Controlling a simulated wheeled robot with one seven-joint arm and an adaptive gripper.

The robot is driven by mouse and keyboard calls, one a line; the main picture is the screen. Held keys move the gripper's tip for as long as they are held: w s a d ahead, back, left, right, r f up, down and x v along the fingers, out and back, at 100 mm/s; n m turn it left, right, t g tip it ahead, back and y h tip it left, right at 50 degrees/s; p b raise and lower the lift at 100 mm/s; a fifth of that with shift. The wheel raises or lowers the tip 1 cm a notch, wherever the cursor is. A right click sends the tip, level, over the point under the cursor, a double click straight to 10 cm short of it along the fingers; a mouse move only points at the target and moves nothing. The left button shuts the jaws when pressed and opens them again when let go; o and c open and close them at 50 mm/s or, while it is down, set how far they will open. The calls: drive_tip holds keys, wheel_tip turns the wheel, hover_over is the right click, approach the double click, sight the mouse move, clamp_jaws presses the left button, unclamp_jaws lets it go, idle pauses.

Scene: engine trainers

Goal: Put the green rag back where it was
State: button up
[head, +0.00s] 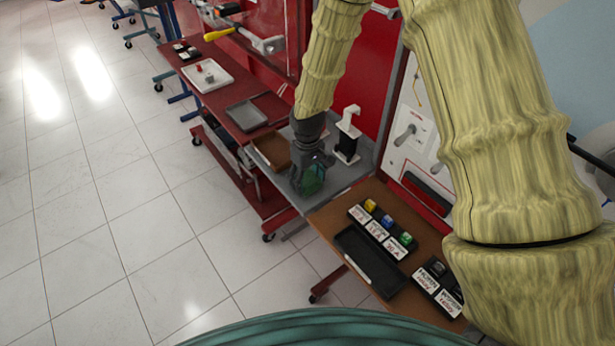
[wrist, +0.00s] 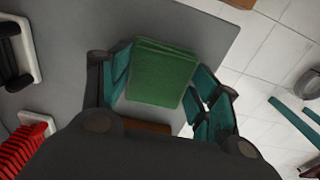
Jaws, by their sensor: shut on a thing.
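The green rag (wrist: 162,75) is a folded, square-looking stack between my gripper's two teal-padded fingers (wrist: 160,97) in the wrist view. My gripper is shut on it. In the head view my gripper (head: 313,165) points down over the grey tabletop (head: 350,174), with the green rag (head: 313,180) at its tips. Whether the rag touches the tabletop or hangs just above it, I cannot tell.
A brown tray (head: 268,151) lies just left of my gripper. A white-and-black stand (head: 347,138) is close behind to the right. The brown table (head: 325,222) in front holds labelled black boxes and a black tray (head: 368,262). White floor lies open at left.

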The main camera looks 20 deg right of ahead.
sight(307, 179)
drive_tip(key=o, duration=0.9)
wheel_tip(307, 179, up, 12)
drive_tip(key=b, duration=0.1)
drive_tip(key=shift+b, duration=0.35)
idle(0.4)
